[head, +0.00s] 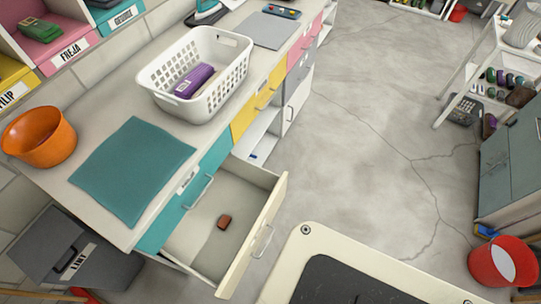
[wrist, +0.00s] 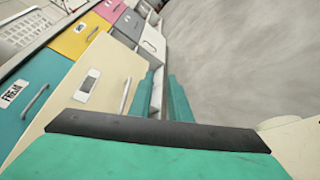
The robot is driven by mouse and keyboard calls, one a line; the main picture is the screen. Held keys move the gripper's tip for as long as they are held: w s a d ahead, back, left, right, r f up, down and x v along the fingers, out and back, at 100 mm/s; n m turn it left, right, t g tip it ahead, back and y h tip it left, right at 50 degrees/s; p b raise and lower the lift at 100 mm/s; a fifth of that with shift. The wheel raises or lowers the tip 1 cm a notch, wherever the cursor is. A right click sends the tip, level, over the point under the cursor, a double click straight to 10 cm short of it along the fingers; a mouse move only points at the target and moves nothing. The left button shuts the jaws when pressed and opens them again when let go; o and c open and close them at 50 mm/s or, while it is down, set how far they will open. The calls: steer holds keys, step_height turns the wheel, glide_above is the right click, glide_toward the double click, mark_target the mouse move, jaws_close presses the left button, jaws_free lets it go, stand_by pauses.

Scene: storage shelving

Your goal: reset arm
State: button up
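My gripper (wrist: 162,88) shows in the wrist view as two teal fingers, apart with a gap between them and nothing held. It is beside the cream front of the pulled-out drawer (wrist: 90,85), near its handle (wrist: 126,95); whether it touches is not clear. My arm and gripper do not show in the head view. There, the open drawer (head: 262,238) juts out under the teal drawer front (head: 205,180), with a small brown block (head: 224,222) inside.
The worktop holds a white basket (head: 225,85) with a purple item (head: 195,80), a teal mat (head: 130,165) and an orange bowl (head: 38,137). A red bin (head: 488,262) and a grey cabinet (head: 510,165) stand at right. Open concrete floor (head: 370,120) lies between.

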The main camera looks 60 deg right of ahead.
steer(key=s+a+f+m+g+y, duration=0.1)
steer(key=a+f+m+y, duration=0.25)
steer(key=a+y, duration=0.3)
steer(key=w+a+r+m+t+y, duration=0.2)
steer(key=w+a+r+t+y, duration=0.1)
steer(key=w+a+r+y, duration=0.4)
steer(key=w+a+r+m+t, duration=0.1)
steer(key=w+r+t, duration=0.1)
steer(key=r, duration=0.8)
steer(key=w+a+r+m+t, duration=0.1)
steer(key=w+r+m+t, duration=0.1)
steer(key=r, duration=0.8)
steer(key=w+a+r+m+t+y, duration=0.1)
steer(key=w+r+t, duration=0.3)
steer(key=r, duration=0.7)
steer(key=shift+w+m, duration=0.35)
steer(key=shift+w, duration=0.4)
